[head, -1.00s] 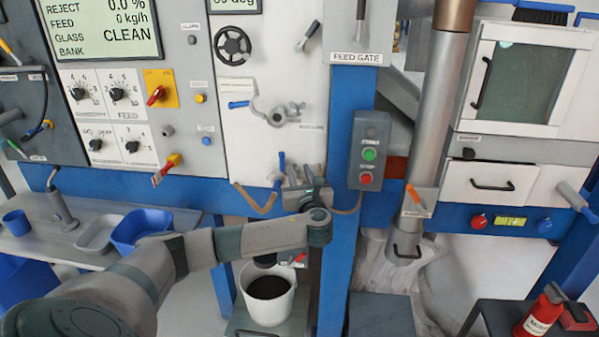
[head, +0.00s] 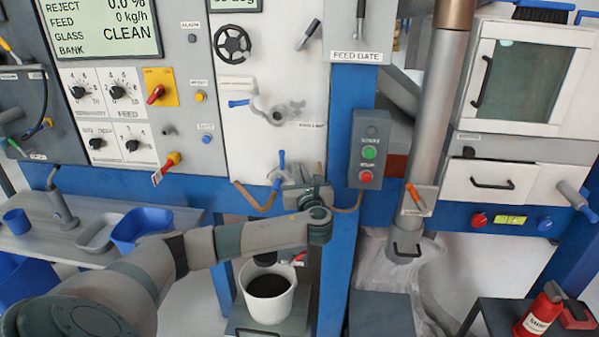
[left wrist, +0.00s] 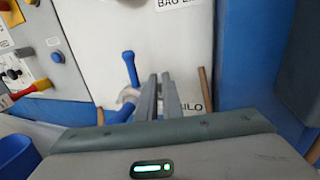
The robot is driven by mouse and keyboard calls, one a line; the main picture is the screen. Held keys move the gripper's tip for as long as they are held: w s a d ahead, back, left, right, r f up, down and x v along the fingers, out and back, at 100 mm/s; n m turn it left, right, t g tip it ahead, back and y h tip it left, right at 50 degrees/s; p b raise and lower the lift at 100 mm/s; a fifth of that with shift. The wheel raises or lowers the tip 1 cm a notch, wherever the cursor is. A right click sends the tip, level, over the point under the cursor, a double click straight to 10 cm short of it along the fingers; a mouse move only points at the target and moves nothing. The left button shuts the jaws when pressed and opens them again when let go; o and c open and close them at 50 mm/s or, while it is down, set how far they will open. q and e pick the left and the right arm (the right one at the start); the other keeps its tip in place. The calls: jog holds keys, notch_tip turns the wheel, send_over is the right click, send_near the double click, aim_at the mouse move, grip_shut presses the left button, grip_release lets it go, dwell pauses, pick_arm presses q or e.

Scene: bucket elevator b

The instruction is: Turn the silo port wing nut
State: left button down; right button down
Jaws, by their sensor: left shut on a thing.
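The silo port is low on the white panel, behind my left gripper (head: 298,173). Its blue-handled lever (head: 281,160) stands upright just left of the fingers, and shows in the left wrist view (left wrist: 130,70) too. In the left wrist view my left gripper (left wrist: 162,85) has its two fingers close together beside the partly covered SILO label (left wrist: 190,106). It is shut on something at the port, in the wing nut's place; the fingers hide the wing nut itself. My right gripper is not in view.
A similar port (head: 278,115) with a blue lever and a wing nut sits above on the panel. A white bucket (head: 267,297) with dark contents stands below my forearm. A button box (head: 368,150) is on the blue post to the right.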

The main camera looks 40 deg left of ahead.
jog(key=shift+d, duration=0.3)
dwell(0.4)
pick_arm(q)
jog(key=c, duration=1.8)
grip_release()
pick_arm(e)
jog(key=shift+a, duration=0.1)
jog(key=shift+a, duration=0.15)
